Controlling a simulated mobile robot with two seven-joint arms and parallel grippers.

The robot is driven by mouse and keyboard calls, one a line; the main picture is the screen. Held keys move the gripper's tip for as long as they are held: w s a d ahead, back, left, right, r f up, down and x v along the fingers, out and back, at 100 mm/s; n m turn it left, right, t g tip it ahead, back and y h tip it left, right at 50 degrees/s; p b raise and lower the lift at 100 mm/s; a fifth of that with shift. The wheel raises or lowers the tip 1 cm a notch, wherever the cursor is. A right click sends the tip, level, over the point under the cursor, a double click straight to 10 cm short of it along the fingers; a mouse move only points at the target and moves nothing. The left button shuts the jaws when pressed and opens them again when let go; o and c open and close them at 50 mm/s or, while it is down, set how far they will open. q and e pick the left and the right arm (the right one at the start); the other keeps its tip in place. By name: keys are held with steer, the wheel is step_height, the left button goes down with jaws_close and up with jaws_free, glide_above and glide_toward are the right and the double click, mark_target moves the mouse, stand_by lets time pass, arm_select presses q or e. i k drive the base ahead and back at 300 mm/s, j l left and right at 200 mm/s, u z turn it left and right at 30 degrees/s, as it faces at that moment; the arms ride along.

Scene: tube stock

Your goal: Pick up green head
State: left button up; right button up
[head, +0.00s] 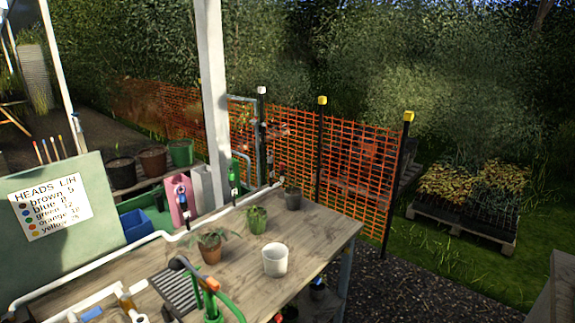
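No small part that I can surely name as the green head shows in the head view. A thin black upright with a green part (234,172) stands behind the table, beside the white post. A green curved piece (232,303) with an orange part (212,284) rises at the table's near edge, next to a black slatted piece (178,293). A sign (50,207) on a green board lists heads by colour, green among them. Neither of my grippers is in view.
The wooden table (325,235) holds a white cup (275,260), potted plants (210,247) and white pipes (95,262). A white post (212,90) stands behind it. Orange mesh fence (350,165) runs behind. Gravel (400,285) lies clear at right; a planted pallet (465,225) stands on grass.

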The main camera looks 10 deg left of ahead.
mark_target(231, 177)
steer(key=i+z, duration=0.2)
steer(key=i, duration=0.4)
steer(key=i+j+z, duration=0.25)
steer(key=i, duration=0.4)
steer(key=i+l+u, duration=0.1)
steer(key=u, duration=0.25)
steer(key=i+l+u, duration=0.15)
steer(key=u, duration=0.2)
steer(key=i+l+u, duration=0.2)
steer(key=u, duration=0.2)
steer(key=i+l+u, duration=0.1)
steer(key=u, duration=0.35)
steer(key=l+u, duration=0.25)
steer(key=u, duration=0.2)
steer(key=i+l+u, duration=0.1)
steer(key=l+u, duration=0.15)
steer(key=u, duration=0.25)
steer(key=l+u, duration=0.2)
steer(key=u, duration=0.25)
steer(key=l+u, duration=0.2)
steer(key=u, duration=0.25)
